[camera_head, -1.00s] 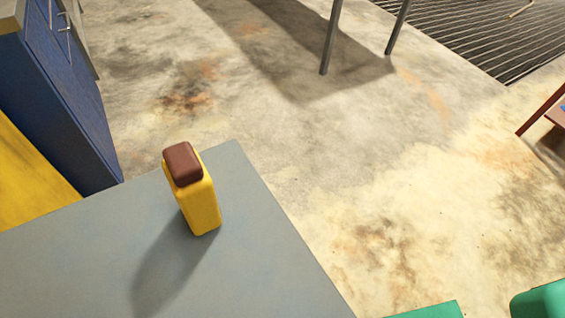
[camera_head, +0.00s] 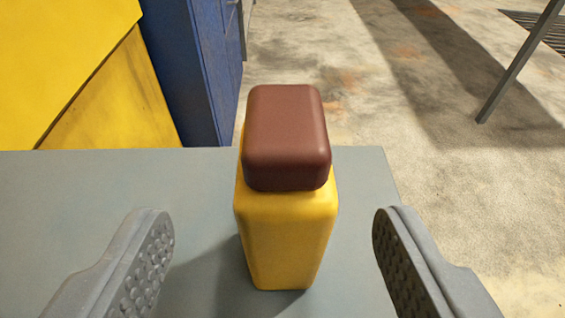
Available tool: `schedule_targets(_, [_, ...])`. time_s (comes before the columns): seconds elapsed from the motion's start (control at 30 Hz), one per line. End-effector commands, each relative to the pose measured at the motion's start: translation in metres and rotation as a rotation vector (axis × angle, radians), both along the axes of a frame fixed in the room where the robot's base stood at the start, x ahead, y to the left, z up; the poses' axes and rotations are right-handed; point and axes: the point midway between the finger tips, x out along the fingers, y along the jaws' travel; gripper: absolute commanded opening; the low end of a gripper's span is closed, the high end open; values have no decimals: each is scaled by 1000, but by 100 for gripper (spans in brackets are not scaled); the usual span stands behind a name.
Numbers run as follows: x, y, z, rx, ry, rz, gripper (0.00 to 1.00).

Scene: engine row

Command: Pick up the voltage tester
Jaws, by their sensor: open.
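The voltage tester (camera_head: 287,225) is a yellow upright block with a brown rounded cap on top. It stands on a grey table top (camera_head: 80,195), near the far right corner. My gripper (camera_head: 265,250) is open, with one grey textured finger to the left of the tester and the other to the right. There is a clear gap between each finger and the tester, and neither finger touches it. The bottoms of both fingers run out of the frame.
A yellow panel (camera_head: 70,60) and a blue cabinet (camera_head: 190,65) stand beyond the table's far edge. The concrete floor (camera_head: 440,190) lies open to the right. A thin metal leg (camera_head: 520,62) stands on it at the upper right.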

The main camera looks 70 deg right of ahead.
Motion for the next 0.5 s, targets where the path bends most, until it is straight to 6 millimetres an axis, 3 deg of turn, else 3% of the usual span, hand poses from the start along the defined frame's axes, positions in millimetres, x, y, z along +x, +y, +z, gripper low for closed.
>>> schedule_targets(0.1, [5, -16, -8, -1, 2, -4, 62])
schedule_targets(0.5, [16, -44, -17, -1, 0, -3, 62])
